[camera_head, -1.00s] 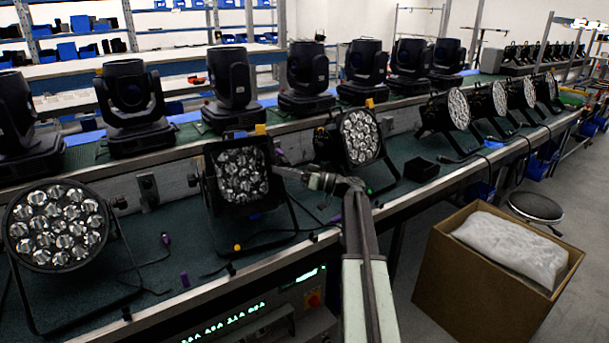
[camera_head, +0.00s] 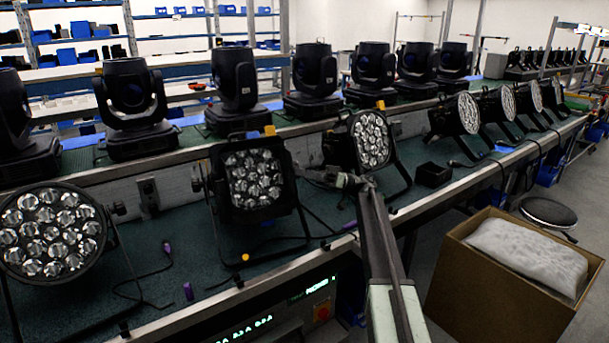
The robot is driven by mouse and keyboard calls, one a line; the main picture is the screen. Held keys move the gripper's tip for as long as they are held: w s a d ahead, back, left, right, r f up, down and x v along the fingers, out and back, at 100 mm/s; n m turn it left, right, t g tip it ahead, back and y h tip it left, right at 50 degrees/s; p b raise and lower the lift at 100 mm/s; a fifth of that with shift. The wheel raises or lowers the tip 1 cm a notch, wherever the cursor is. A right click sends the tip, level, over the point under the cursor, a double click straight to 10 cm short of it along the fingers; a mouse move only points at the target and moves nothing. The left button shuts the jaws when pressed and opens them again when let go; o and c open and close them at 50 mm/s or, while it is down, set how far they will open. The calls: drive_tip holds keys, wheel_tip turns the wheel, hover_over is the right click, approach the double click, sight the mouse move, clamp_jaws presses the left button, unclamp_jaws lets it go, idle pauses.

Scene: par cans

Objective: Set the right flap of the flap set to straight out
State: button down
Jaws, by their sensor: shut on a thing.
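The flap set is a black square frame (camera_head: 214,185) on the front of the second par can from the left. Its round lens cluster (camera_head: 252,178) shows through the opening. The right flap (camera_head: 289,170) is a thin dark edge on the right side, and its exact angle is hard to tell. My gripper (camera_head: 303,173) is at that right edge, small in the picture, and shut on the right flap. My arm reaches up to it from the lower right. The fingertips are dark and hard to separate from the flap.
A par can (camera_head: 372,140) stands close to the right of my gripper. Another par can (camera_head: 48,232) is at the left on the green bench. A small black box (camera_head: 433,174) lies farther right. A cardboard box (camera_head: 490,290) stands on the floor at the right.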

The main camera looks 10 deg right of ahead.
drive_tip(key=shift+w+a, duration=0.1)
drive_tip(key=c, duration=1.4)
unclamp_jaws()
drive_tip(key=shift+a, duration=0.15)
drive_tip(key=b+v, duration=0.2)
drive_tip(key=v, duration=0.5)
drive_tip(key=shift+d+f+b, duration=0.2)
drive_tip(key=shift+d+b, duration=0.1)
drive_tip(key=shift+b, duration=0.05)
